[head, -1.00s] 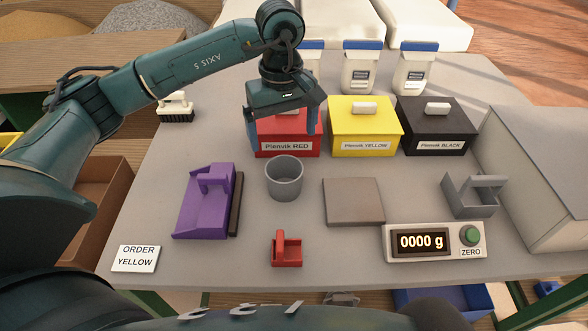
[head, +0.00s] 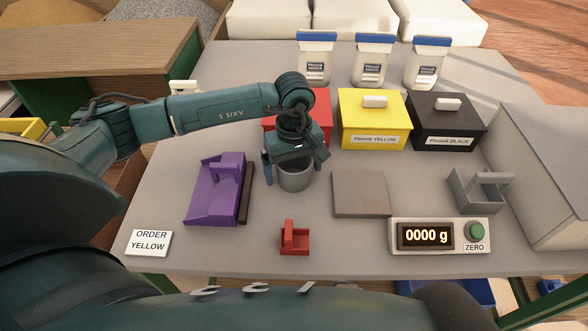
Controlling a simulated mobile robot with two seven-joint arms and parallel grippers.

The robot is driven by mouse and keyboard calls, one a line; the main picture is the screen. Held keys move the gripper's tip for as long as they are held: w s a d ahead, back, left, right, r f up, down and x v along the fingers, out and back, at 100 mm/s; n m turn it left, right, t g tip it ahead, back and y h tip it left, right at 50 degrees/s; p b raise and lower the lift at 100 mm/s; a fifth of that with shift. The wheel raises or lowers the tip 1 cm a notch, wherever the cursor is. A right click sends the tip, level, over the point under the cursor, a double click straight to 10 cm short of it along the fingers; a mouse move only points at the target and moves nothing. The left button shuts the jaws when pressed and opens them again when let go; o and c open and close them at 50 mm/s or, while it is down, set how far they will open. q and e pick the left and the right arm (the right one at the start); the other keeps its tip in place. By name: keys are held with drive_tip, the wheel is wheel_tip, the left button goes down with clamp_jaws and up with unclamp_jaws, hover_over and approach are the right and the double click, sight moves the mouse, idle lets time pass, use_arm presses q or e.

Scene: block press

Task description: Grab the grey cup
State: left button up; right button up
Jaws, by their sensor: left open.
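The grey cup (head: 295,180) stands upright on the grey table, left of the flat grey plate. My left gripper (head: 293,172) is open just above and around the cup's upper part, one finger at its left side and the other at its right. The gripper body hides the cup's rim and much of its opening. I cannot tell whether the fingers touch the cup. My right gripper is not in view.
Red (head: 322,118), yellow (head: 372,120) and black (head: 447,122) boxes stand behind. A scale display (head: 438,236) is front right.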

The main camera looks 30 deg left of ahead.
use_arm(q)
drive_tip(key=c, duration=1)
drive_tip(key=shift+r, duration=0.1)
